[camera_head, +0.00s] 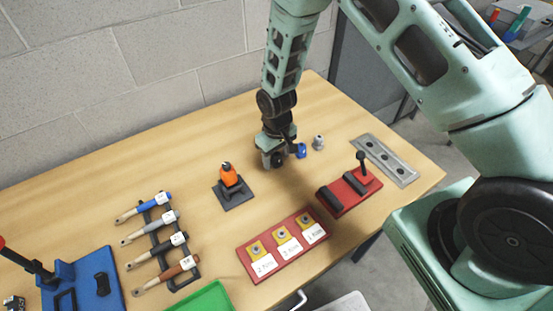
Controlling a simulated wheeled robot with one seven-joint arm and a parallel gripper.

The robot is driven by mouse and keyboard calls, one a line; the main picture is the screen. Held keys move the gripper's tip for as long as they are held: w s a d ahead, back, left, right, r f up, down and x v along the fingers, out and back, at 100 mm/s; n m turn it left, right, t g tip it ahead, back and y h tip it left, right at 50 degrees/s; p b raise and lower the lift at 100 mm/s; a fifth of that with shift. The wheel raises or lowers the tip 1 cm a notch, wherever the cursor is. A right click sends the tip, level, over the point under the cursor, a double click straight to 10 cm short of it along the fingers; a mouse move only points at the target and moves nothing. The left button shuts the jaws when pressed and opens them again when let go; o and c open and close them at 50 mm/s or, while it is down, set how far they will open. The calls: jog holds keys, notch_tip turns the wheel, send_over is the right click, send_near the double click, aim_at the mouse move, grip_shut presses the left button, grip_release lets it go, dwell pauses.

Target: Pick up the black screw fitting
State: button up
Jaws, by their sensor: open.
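My gripper (273,160) hangs pointing down over the middle of the wooden table, its jaws open, at or just above the tabletop. I cannot make out a black screw fitting on its own; the gripper covers the spot below and behind it, so what lies between the jaws is hidden. Just right of the gripper stands a small blue fitting (302,151). A small grey fitting (318,142) stands right of the blue one, apart from it.
An orange-topped piece on a dark base (238,196) stands left of the gripper. A red stand with black parts (350,197), a grey plate with holes (388,161), a red labelled board (262,269), a tool rack with several handled tools (160,243), a blue fixture (85,290) and a green tray (205,300) surround it.

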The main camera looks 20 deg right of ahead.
jog(key=shift+f, duration=0.15)
jog(key=c, duration=1.1)
